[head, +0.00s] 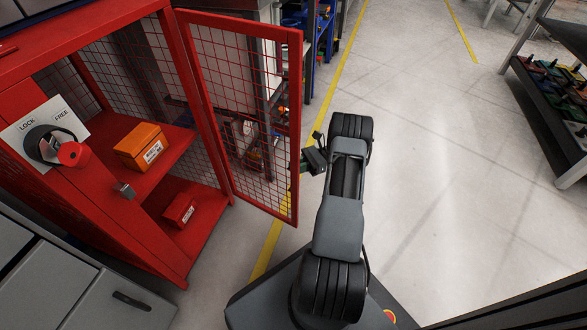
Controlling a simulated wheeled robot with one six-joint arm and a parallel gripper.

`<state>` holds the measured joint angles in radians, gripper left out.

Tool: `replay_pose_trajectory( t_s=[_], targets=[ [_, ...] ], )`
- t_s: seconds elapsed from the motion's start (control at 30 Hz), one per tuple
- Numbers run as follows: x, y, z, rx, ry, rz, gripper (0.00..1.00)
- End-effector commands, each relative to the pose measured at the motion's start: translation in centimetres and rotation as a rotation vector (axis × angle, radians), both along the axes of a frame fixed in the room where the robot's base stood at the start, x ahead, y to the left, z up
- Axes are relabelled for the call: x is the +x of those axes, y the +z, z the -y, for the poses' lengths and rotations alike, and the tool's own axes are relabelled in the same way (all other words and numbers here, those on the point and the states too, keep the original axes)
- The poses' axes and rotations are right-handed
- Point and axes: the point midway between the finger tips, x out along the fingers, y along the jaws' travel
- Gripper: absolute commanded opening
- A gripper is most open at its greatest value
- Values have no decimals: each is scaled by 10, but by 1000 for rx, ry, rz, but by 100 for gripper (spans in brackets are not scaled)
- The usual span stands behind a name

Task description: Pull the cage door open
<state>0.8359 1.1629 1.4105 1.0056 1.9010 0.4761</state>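The red cage door (262,130) with its wire mesh stands swung out from the red cage (45,195) on the left, hinged on the cage's far post. The cage's front is open and its inside shows. My gripper (305,163) is at the outer side of the door's free edge, at the end of my dark arm. The fingers are small and partly hidden by the door frame, so I cannot tell whether they hold anything. The door's handle is not clearly visible.
An orange box (141,146) and a red box (179,211) sit on the cage's shelves. A lock dial (45,145) marked LOCK and FREE is on the front. Grey drawers (105,300) stand in front at left. A rack (550,95) is at right. The floor between is clear.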

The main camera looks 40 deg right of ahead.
Motion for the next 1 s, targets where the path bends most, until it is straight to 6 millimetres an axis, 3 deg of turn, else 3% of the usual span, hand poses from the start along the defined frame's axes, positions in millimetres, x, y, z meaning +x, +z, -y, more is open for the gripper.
replay_pose_trajectory(
  t_s=[0.33,0.37,0.6,1.0],
  targets=[
    [2,0,2,-4,-11,0,0],
    [2,0,2,-4,-11,0,18],
    [-1,0,7,-2,-20,2,41],
    [-2,-2,16,-3,-18,4,41]
  ],
)
